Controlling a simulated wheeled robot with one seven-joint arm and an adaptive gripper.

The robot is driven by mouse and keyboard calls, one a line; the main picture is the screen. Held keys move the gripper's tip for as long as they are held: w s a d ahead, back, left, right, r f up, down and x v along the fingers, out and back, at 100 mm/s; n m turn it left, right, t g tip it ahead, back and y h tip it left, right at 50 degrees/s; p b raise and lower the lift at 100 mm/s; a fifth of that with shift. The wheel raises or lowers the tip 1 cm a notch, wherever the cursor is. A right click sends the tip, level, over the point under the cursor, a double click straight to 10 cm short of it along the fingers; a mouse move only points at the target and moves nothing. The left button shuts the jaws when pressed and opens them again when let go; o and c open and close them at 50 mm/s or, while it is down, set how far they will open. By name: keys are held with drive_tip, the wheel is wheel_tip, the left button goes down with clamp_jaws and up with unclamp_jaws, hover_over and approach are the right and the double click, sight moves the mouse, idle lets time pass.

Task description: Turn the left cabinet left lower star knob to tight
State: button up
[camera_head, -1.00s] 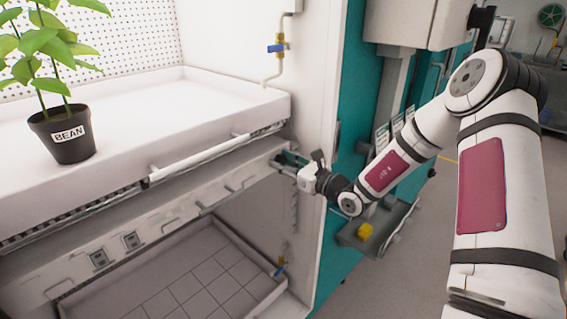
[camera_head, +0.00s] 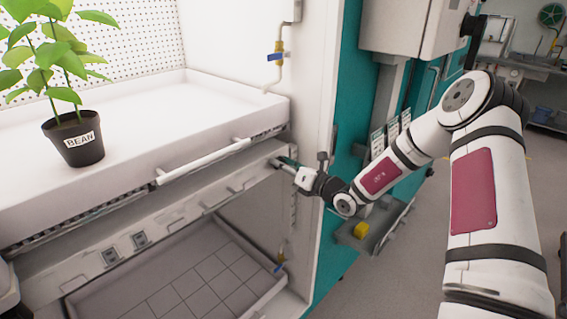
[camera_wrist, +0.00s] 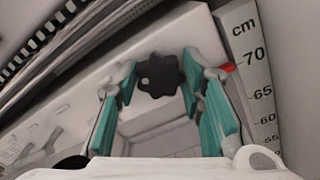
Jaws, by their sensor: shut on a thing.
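A black star knob (camera_wrist: 159,75) with a lobed rim shows in the middle of the wrist view. My gripper (camera_wrist: 159,82) has its teal-padded fingers on either side of the knob, shut on it. In the head view my gripper (camera_head: 281,162) is at the right end of the metal rail below the upper tray, against the cabinet's inner right side. The knob is too small and covered there to make out. I cannot read from the frames how tight it is.
A white tray (camera_head: 225,105) above my gripper carries a potted bean plant (camera_head: 80,145). A white handle bar (camera_head: 203,161) runs along its front. A lower tray (camera_head: 262,296) lies beneath. A centimetre scale (camera_wrist: 252,70) stands right of the knob. A yellow block (camera_head: 361,230) sits on a side shelf.

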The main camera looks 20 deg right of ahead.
drive_tip(key=m+p, duration=0.2)
drive_tip(key=m, duration=0.9)
drive_tip(key=shift+f, duration=0.1)
drive_tip(key=shift+m+p, duration=0.3)
drive_tip(key=shift+m, duration=0.2)
drive_tip(key=o, duration=1.1)
drive_tip(key=shift+o, duration=0.2)
drive_tip(key=v, duration=1.2)
drive_tip(key=shift+d, duration=0.1)
